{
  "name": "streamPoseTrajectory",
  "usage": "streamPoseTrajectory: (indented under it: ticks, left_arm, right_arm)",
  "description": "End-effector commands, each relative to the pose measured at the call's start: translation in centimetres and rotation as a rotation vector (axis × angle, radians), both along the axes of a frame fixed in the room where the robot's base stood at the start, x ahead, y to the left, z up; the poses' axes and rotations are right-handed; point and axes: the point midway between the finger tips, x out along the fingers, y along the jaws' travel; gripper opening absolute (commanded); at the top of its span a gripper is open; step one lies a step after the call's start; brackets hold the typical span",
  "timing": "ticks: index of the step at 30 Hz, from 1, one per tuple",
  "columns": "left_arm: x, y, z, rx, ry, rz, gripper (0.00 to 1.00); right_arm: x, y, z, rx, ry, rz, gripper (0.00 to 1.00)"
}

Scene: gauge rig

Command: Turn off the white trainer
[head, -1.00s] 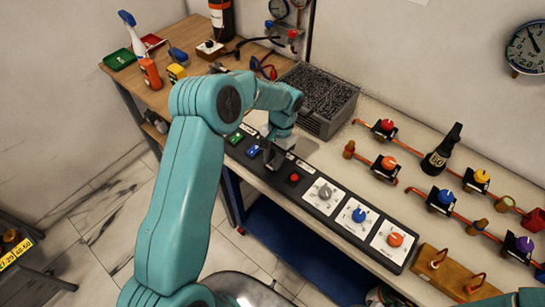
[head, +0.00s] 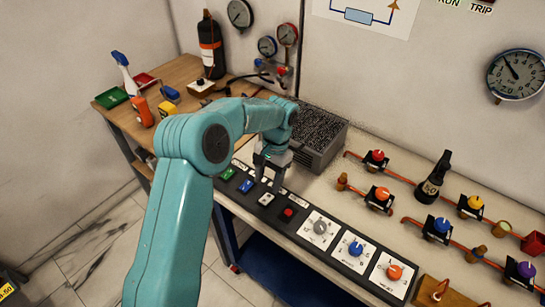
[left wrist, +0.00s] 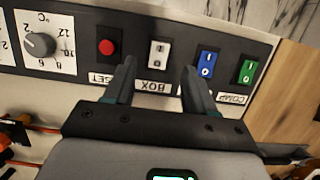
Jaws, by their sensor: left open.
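A white rocker switch (head: 266,199) sits on the long black panel (head: 330,259), between a blue rocker (head: 246,186) and a red button (head: 288,212). In the left wrist view the white switch (left wrist: 158,53) has a label reading BOX upside down beside it. I cannot tell which end of it is pressed. My left gripper (head: 269,178) is open and empty above the panel, fingers pointing down. In the left wrist view its fingertips (left wrist: 158,68) stand on either side of the white switch's line; contact is not visible. My right gripper is not in view.
A green rocker (head: 228,173) is beyond the blue one. Grey, blue and orange knobs (head: 393,272) line the panel's near end. A grey box (head: 318,140) stands behind my gripper. Pipes with coloured valves (head: 378,195) run across the bench to the right.

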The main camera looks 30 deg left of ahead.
Motion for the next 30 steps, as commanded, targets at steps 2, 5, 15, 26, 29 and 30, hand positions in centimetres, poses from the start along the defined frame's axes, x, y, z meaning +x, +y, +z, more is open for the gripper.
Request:
streamPoseTrajectory:
  ticks: [2,5,15,26,29,30]
  left_arm:
    - [0.7,-0.1,2.0,0.001,-0.007,-0.001,0.55]
    - [1.4,-0.2,4.6,0.0,-0.006,0.0,0.55]
    - [2.6,-0.2,9.9,0.001,-0.001,-0.001,0.55]
    - [2.6,-0.2,10.2,0.0,0.0,-0.001,0.55]
    - [2.6,-0.2,10.2,0.0,0.0,0.0,0.55]
    - [2.6,-0.2,10.2,0.0,0.0,0.0,0.55]
  right_arm:
    - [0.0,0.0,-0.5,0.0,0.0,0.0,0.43]
    - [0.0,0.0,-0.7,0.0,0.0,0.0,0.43]
    - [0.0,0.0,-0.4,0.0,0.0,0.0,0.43]
    - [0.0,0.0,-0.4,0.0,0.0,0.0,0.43]
    - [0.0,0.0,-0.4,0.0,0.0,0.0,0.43]
    - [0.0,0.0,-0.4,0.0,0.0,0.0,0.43]
